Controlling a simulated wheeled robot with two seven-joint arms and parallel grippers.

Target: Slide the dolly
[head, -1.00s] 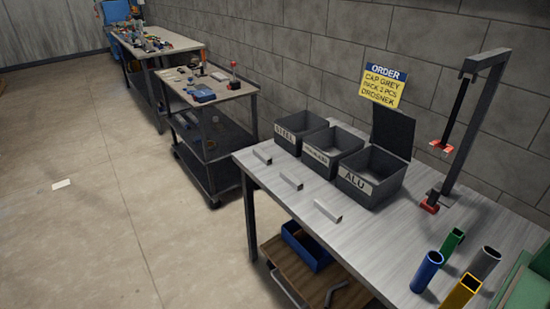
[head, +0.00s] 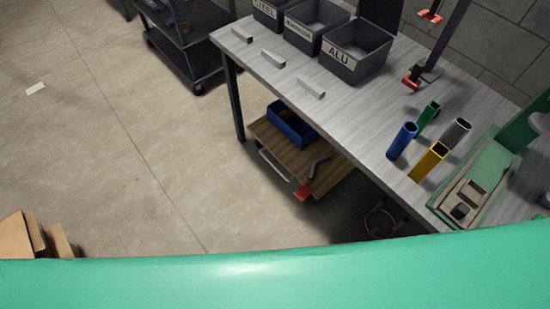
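The dolly (head: 288,153) is a low platform with a brown wooden top, partly under the grey workbench. A blue bin (head: 293,128) sits on its top, with a dark bent piece (head: 319,164) beside it. A light metal handle (head: 272,168) is at its front left, and a red part (head: 303,193) shows at its lower edge. The bench top hides its far side. Neither of my grippers is in view.
The workbench (head: 395,105) holds an ALU bin (head: 345,66), other bins, metal blocks and coloured tubes. A dark cart (head: 195,55) stands at upper left and cardboard boxes (head: 25,237) at lower left. The floor (head: 140,150) left of the dolly is mostly clear.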

